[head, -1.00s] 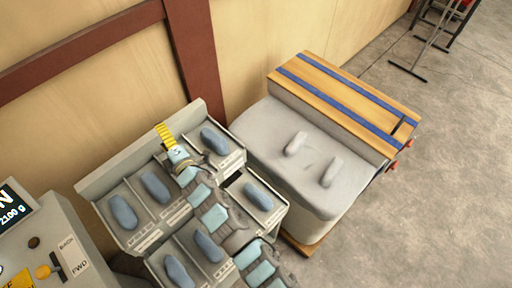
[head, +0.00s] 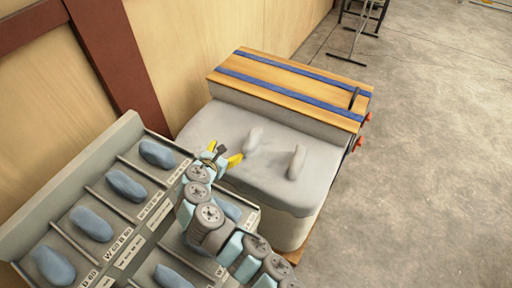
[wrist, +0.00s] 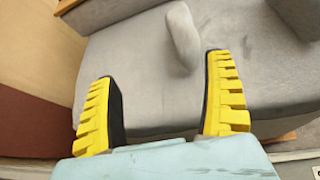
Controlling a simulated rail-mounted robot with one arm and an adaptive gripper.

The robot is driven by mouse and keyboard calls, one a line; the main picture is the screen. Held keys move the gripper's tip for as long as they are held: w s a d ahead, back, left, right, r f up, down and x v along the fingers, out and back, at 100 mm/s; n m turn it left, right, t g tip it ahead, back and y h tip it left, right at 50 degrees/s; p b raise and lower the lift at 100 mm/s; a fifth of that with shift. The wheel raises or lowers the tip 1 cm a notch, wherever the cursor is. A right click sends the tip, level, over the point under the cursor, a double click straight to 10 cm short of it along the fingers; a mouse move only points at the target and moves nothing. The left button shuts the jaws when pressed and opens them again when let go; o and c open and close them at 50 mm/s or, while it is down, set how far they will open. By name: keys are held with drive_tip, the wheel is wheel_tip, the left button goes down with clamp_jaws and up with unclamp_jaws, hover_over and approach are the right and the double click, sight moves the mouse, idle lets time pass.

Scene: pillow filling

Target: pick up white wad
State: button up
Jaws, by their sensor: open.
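A compartmented rack (head: 40,232) with several blue-grey wads stands at left, partly behind my arm. A wooden board with blue straps (head: 290,85) borders the grey top at the back. A wooden wall (head: 190,50) is behind. Open floor (head: 430,150) lies right.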

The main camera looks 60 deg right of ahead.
drive_tip(key=shift+n+g+h, duration=0.3)
drive_tip(key=shift+h, duration=0.2)
drive_tip(key=d+f+b, duration=0.1)
drive_tip(key=d+f, duration=0.1)
drive_tip(key=d, duration=0.1)
drive_tip(key=s+d+f+b, duration=0.1)
drive_tip(key=d+f, duration=0.1)
drive_tip(key=d, duration=0.1)
drive_tip(key=s+d+f+b, duration=0.1)
drive_tip(key=d+f, duration=0.2)
drive_tip(key=d, duration=0.1)
drive_tip(key=shift+s, duration=0.2)
drive_tip(key=shift+b+x, duration=0.75)
drive_tip(key=shift+x, duration=0.3)
drive_tip(key=shift+b+x, duration=0.6)
drive_tip(key=shift+x, duration=0.5)
drive_tip(key=shift+d+f, duration=0.1)
drive_tip(key=shift+d, duration=0.45)
drive_tip(key=c, duration=1.4)
